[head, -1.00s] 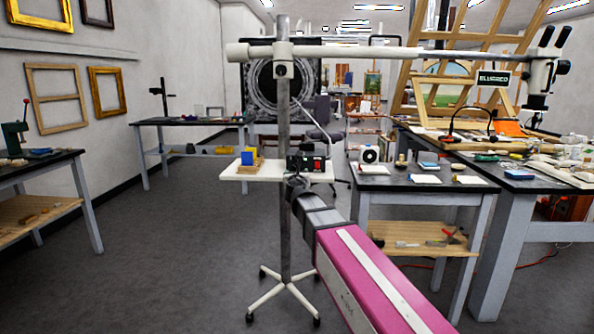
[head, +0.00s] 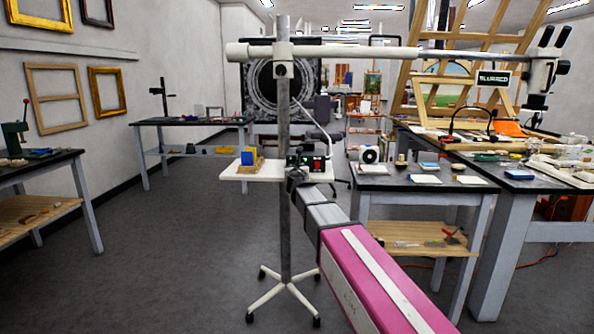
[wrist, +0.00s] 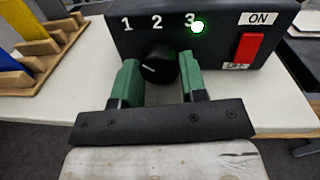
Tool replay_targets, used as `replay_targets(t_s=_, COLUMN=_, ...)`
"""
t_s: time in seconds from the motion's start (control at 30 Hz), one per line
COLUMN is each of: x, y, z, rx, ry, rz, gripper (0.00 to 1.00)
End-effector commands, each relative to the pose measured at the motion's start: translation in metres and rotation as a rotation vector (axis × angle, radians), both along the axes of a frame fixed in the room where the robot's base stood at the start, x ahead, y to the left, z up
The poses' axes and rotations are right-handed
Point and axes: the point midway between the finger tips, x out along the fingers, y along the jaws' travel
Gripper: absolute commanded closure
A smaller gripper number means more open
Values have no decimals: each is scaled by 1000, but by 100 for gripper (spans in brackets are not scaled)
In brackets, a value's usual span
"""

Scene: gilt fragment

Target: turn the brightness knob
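The control box (wrist: 120,38) is black, with white numerals 1, 2 and 3 and a lit green-white lamp (wrist: 197,27) by the 3. Its round black brightness knob (wrist: 158,65) has a white mark pointing left and slightly up. A red switch (wrist: 249,47) labelled ON sits at the right. My gripper (wrist: 159,60) is open, with one green finger on each side of the knob. A gap shows at the right finger; contact at the left is unclear. In the head view the box (head: 308,160) stands on a small white shelf, and my gripper (head: 297,174) is small in front of it.
The white shelf (head: 236,172) is on a wheeled stand with a grey post (head: 284,220). A wooden rack (wrist: 50,60) with blue and yellow pieces stands left of the box. A dark-topped table (head: 400,180) is close on the right.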

Motion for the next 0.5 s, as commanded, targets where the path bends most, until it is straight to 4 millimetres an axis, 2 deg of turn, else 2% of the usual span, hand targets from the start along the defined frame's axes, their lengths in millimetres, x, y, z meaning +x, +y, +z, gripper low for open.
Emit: replay_targets(t_s=0.5, x=0, y=0, z=0, rx=137, ry=-6, rz=1, gripper=84)
